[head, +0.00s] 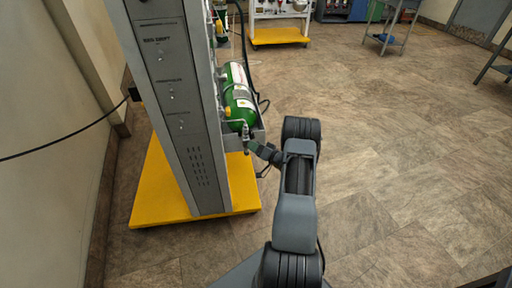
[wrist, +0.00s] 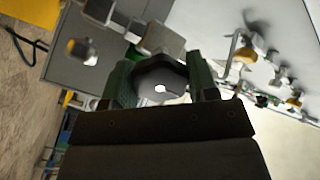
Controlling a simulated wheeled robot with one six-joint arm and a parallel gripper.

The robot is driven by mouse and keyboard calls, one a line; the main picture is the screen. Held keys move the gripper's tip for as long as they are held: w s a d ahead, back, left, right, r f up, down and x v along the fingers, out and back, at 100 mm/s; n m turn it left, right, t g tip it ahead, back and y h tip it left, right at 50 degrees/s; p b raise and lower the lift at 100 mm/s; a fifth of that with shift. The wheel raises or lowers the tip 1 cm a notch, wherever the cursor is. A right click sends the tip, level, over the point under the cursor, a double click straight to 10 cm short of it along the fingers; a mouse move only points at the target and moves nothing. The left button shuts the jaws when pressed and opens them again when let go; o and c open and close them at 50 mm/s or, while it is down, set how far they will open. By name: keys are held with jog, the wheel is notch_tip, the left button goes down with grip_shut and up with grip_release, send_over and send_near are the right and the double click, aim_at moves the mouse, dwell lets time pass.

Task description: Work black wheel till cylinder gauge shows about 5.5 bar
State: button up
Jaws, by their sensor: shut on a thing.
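The black wheel (wrist: 158,78), with a bright spot at its centre, sits between the two fingers of my gripper (wrist: 160,88) in the wrist view. My gripper is shut on its rim. In the head view my gripper (head: 264,152) reaches to the side of the grey panel, just below the green cylinder (head: 238,98). The wheel cannot be made out in the head view. I cannot pick out the cylinder gauge for certain in either view, and no reading is legible.
The tall grey panel (head: 178,110) stands on a yellow base (head: 155,195) beside the wall. Valve fittings (wrist: 243,55) lie right of the wheel in the wrist view. A black cable (head: 65,148) runs from the panel's left side. The tiled floor (head: 400,190) to the right is clear.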

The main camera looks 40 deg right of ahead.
dwell(0.3)
jog(key=o, duration=0.9)
jog(key=p+v, duration=0.2)
jog(key=v, duration=1.2)
jog(key=shift+w, duration=0.1)
